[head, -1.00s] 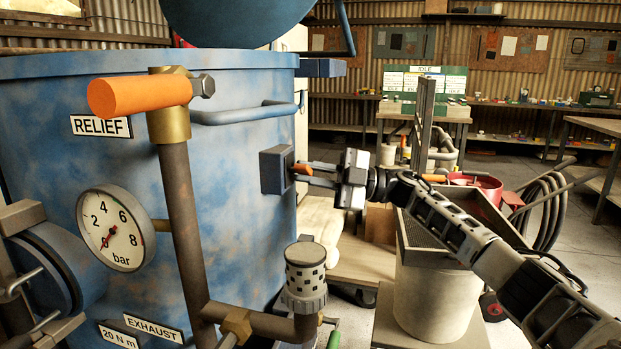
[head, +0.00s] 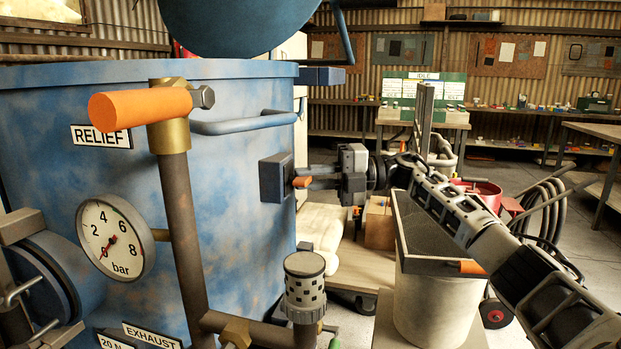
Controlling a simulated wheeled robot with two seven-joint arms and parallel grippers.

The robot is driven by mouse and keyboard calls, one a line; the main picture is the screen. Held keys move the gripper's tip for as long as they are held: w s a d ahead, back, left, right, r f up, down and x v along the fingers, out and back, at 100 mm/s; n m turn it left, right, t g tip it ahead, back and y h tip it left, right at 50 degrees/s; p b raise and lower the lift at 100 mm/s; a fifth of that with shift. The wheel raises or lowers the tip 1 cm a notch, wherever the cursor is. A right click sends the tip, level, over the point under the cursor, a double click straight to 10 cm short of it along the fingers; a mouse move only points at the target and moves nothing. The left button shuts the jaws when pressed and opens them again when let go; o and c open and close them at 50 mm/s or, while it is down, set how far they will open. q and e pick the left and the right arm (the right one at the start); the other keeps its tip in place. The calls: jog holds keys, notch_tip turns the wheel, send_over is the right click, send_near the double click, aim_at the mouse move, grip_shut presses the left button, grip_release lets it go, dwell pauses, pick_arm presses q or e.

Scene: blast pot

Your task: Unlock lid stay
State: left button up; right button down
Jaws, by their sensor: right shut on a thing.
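A dark square box (head: 271,178) is fixed to the right side of the blue pot (head: 225,165). A small orange handle (head: 301,182) sticks out of it towards the right. My right gripper (head: 308,177) comes in from the right with its fingers at this handle and is shut on it. The fingers partly hide the handle. The raised blue lid (head: 235,22) shows at the top, cut off by the picture edge. A blue bar (head: 343,38), probably the lid stay, slopes beside it. My left gripper is out of view.
In front stand the relief pipe (head: 178,230) with its orange lever (head: 138,107), a pressure gauge (head: 112,241) and a perforated cap (head: 304,285). A bucket (head: 432,300) with a sieve tray stands below my right arm. Benches line the back wall.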

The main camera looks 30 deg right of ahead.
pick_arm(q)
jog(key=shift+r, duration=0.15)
pick_arm(e)
jog(key=shift+f, duration=0.1)
jog(key=c, duration=1.4)
grip_release()
jog(key=shift+s, duration=0.1)
pick_arm(q)
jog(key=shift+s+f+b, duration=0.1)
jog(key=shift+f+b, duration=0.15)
jog(key=shift+b, duration=0.3)
pick_arm(e)
jog(key=v, duration=1.5)
jog(key=shift+s+d, duration=0.2)
jog(key=shift+d, duration=0.2)
